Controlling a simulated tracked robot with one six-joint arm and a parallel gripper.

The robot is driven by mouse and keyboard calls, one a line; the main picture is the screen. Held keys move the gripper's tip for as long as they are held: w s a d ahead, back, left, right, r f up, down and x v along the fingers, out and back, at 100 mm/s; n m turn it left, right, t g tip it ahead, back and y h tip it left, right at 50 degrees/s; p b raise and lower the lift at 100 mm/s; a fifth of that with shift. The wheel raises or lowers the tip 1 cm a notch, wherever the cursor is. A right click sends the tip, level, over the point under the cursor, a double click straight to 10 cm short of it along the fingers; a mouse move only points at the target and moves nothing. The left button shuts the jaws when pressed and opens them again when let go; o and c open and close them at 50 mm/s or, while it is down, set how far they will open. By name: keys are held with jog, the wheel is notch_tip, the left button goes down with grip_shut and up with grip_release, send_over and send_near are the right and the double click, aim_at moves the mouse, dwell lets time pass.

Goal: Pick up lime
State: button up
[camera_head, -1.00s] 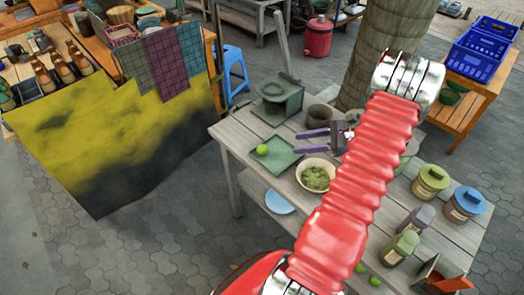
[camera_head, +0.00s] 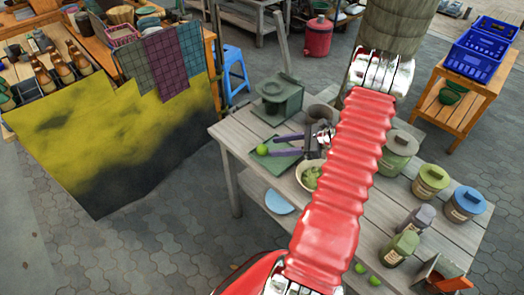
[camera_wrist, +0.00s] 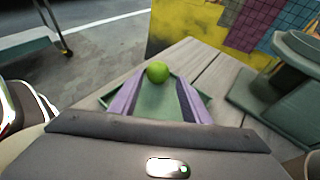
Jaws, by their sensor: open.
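A bright green lime (camera_head: 262,149) lies on a square green tray (camera_head: 257,167) near the left end of the wooden table. My gripper (camera_head: 274,147) is open, its two purple fingers pointing left over the tray with the tips close to the lime. In the wrist view the lime (camera_wrist: 157,71) shows just past the fingertips, roughly centred between them, with the tray (camera_wrist: 158,106) between the fingers. I cannot tell whether a finger touches the lime.
A green-grey stove-like object (camera_head: 278,97) stands behind the tray. A bowl of green paste (camera_head: 309,176) sits right of it, partly behind my arm. Lidded jars (camera_head: 430,181) and two more limes (camera_head: 362,268) are on the table's right part.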

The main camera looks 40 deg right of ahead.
aim_at(267, 148)
jog(key=shift+x, duration=2.6)
jog(key=shift+s+a, duration=0.1)
jog(key=shift+a, duration=0.05)
jog(key=c, duration=0.8)
notch_tip(267, 148, up, 10)
jog(key=shift+f, duration=0.1)
